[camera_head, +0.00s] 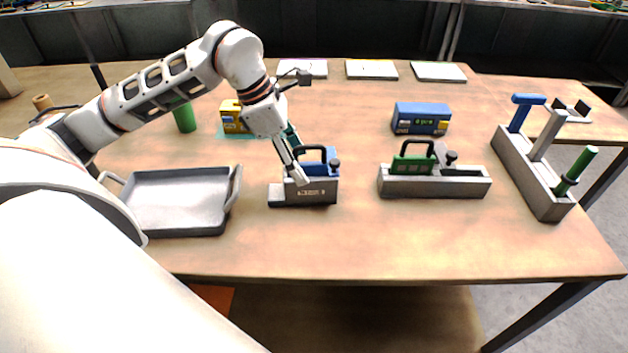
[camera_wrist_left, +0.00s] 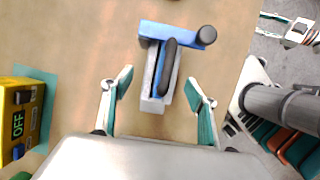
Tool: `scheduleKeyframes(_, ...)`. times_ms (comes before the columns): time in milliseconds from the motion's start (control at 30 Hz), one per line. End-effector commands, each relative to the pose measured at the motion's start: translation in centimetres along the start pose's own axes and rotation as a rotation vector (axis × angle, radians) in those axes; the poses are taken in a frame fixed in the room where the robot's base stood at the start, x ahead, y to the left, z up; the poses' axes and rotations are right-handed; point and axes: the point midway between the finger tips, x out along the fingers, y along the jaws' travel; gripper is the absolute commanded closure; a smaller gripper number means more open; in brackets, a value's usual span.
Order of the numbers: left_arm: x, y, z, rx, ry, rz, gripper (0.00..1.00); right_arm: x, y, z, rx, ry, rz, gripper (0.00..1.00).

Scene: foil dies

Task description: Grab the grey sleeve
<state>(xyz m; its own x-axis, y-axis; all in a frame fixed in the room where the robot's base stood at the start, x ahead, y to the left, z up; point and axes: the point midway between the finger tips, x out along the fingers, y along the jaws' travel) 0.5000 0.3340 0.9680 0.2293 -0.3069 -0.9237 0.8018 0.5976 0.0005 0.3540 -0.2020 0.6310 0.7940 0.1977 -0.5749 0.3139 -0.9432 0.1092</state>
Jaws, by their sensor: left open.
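A grey upright piece (camera_head: 547,133) stands in the rack at the right, between a blue T-shaped piece (camera_head: 520,112) and a green one (camera_head: 575,170). It is the likeliest grey sleeve, but I cannot tell for certain. My left gripper (camera_head: 297,165) is well to its left, at the block with the blue part (camera_head: 312,192). In the left wrist view the gripper (camera_wrist_left: 158,88) is open with nothing clasped. The blue part (camera_wrist_left: 172,33) and its dark handle lie ahead of and between the spread fingers. My right gripper is not in view.
The rack (camera_head: 530,178) is near the table's right edge. A blue box (camera_head: 421,117), a yellow box (camera_head: 231,117), a green cylinder (camera_head: 184,117) and a grey tray (camera_head: 180,230) are around. The table's front strip is clear.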

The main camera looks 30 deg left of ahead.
Motion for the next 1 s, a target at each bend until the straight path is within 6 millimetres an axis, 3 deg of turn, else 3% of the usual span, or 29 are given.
scheduleKeyframes(433, 5.6, -0.1, -0.1, -0.001, 0.000, -0.003, 0.42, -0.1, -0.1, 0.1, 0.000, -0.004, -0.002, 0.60)
scheduleKeyframes(767, 6.4, -0.1, -0.2, -0.001, 0.000, 0.000, 0.42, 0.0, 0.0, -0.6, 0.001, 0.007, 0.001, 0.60)
scheduleKeyframes(967, 6.4, -0.1, -0.2, -0.001, 0.001, -0.001, 0.88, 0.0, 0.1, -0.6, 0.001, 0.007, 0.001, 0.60)
scheduleKeyframes(1000, 6.4, -0.1, -0.2, -0.001, 0.001, -0.001, 0.90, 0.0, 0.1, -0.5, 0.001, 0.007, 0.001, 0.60)
